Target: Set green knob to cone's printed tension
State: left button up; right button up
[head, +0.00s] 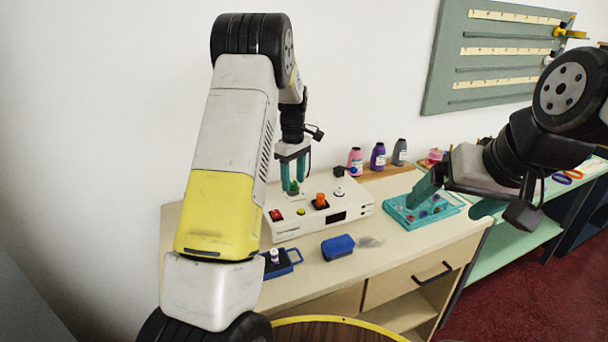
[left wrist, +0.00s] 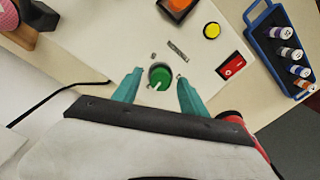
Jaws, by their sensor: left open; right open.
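The green knob (head: 292,187) sits on the left part of a white control box (head: 285,228). In the left wrist view the knob (left wrist: 161,72) is round with a pale pointer mark. My left gripper (head: 293,172) points down over it, open, one teal finger on each side; whether they touch it, I cannot tell. It also shows in the left wrist view (left wrist: 159,82). My right gripper (head: 456,199) is open at the right, by a teal tray. I cannot pick out the cone surely; a pink rounded thing (left wrist: 7,14) is cut off at the left wrist view's corner. No tension print is readable.
The box also bears a red switch (left wrist: 232,65), a yellow button (left wrist: 212,30) and an orange knob (head: 321,200). A blue rack (left wrist: 283,50) with several small vials stands beside it. A blue block (head: 338,247) lies in front. Several bottles (head: 378,156) stand behind.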

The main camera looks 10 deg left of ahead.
pick_arm(q)
jog(key=shift+f, duration=0.2)
jog(key=shift+c, duration=0.4)
grip_shut()
jog(key=shift+m, duration=0.4)
jog(key=m, duration=0.5)
jog(key=shift+m, duration=0.3)
jog(key=m, duration=0.5)
jog(key=shift+s, duration=0.1)
jog(key=shift+m, duration=0.3)
